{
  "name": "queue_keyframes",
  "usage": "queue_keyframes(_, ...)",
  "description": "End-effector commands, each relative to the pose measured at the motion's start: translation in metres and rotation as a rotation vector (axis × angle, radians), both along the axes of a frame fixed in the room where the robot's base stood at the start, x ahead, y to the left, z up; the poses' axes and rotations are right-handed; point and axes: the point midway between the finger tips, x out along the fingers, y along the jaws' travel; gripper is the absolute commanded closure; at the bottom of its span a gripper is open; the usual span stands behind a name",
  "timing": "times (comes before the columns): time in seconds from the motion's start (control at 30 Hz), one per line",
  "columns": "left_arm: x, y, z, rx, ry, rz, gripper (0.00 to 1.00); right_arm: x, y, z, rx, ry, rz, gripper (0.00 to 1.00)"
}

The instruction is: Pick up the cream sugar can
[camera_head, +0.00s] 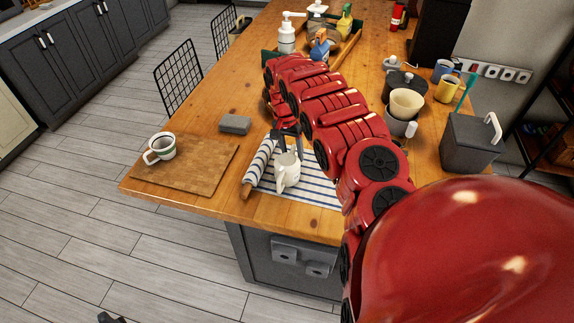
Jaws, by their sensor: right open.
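The cream sugar can (288,173) looks like a small cream-white pot with a handle. It stands upright on a blue-and-white striped cloth (322,188) near the front edge of the wooden island. My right gripper (286,142) reaches down from the red arm with its dark fingers open, just behind and above the can's top. I cannot tell whether the fingers touch it or stand around its rim. A small dark piece at the bottom left edge may be the tip of my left gripper (110,318); its jaws cannot be made out.
A rolled striped towel (259,163) lies just left of the can. A grey block (235,124) lies behind. Cups (407,103) and a grey bin (469,141) stand right of my arm.

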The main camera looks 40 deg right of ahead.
Motion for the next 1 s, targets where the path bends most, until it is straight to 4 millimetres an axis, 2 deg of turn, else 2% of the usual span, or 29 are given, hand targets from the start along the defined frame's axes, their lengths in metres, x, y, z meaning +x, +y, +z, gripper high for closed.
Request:
queue_keyframes(0.27,0.0,0.0,0.0019,0.0,0.0,0.0,0.5,-0.0008,0.0,-0.0058,0.0,0.0,0.0,0.47)
queue_keyframes(0.5,0.0,0.0,0.0019,0.0,0.0,0.0,0.5,-0.0008,0.0001,-0.0056,0.001,0.0,0.0,0.91)
queue_keyframes(0.57,0.0,0.0,0.0018,0.0,0.0,0.0,0.5,-0.0008,0.0001,-0.0056,0.001,0.0,0.0,1.0)
queue_keyframes(1.0,0.0,0.0,0.0019,0.0,0.0,0.0,0.5,-0.0009,0.0002,-0.0055,0.0,0.001,0.0,1.0)
